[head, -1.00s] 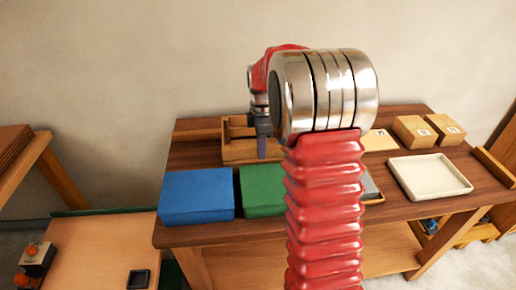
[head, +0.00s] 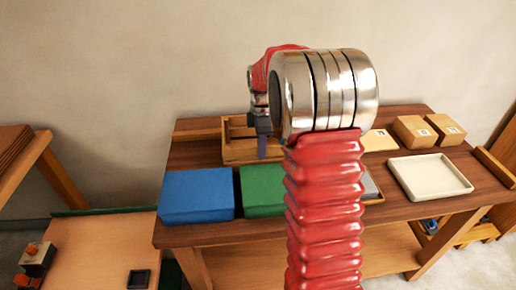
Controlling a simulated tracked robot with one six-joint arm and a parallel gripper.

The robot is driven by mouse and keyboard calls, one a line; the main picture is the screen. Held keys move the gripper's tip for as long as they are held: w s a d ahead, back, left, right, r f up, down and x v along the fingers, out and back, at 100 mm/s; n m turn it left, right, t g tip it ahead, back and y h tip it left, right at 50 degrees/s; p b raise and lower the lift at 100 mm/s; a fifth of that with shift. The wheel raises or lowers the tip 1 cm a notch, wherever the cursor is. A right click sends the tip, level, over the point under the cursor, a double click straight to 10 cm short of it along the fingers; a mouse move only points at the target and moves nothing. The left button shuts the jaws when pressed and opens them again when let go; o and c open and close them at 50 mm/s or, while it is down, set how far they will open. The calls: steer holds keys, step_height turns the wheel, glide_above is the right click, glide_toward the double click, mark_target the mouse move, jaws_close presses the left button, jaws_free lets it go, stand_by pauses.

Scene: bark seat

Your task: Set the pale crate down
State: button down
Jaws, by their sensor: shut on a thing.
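The pale crate (head: 235,152) is an open wooden box with raised ends, at the back left of the dark wooden bench. My gripper (head: 262,149) points down at the crate's near side and is shut on it. Only part of the gripper shows; the fingertips are small and dark. My arm covers the crate's right part. The crate looks level and is at or very near the bench top (head: 320,219); I cannot tell whether its base touches.
A blue box (head: 197,195) and a green box (head: 262,190) stand in front of the crate. A cream tray (head: 430,177) and two cartons (head: 414,131) (head: 447,129) are on the right. A lower table (head: 90,250) stands at left. The wall is close behind the bench.

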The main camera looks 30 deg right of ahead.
steer(key=shift+r, duration=0.2)
step_height(320, 180, up, 10)
steer(key=shift+f, duration=0.1)
stand_by(0.5)
steer(key=shift+a, duration=0.1)
stand_by(0.5)
